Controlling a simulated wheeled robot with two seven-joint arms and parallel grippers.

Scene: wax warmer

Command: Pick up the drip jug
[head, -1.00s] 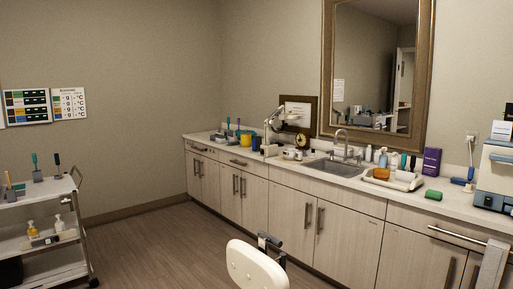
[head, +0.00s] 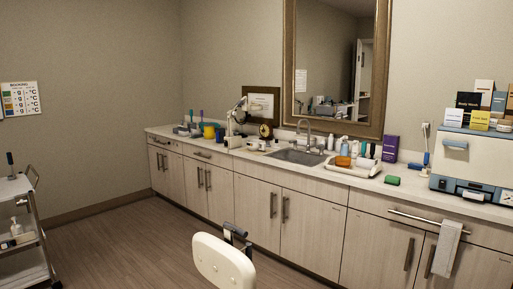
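I cannot clearly make out a drip jug. A small yellow container (head: 208,131) stands toward the far left end of the counter (head: 405,189); it is too small to tell whether it is a jug. An orange vessel (head: 343,161) sits on a white tray (head: 338,171) right of the sink; its shape is also unclear. Neither of my grippers shows in the view.
A cream chair back (head: 222,262) stands in front of the cabinets. A trolley (head: 22,225) is at the left edge. A blue-white cabinet (head: 470,165) and a green roll (head: 392,181) are at the counter's right. A towel (head: 447,248) hangs from a rail.

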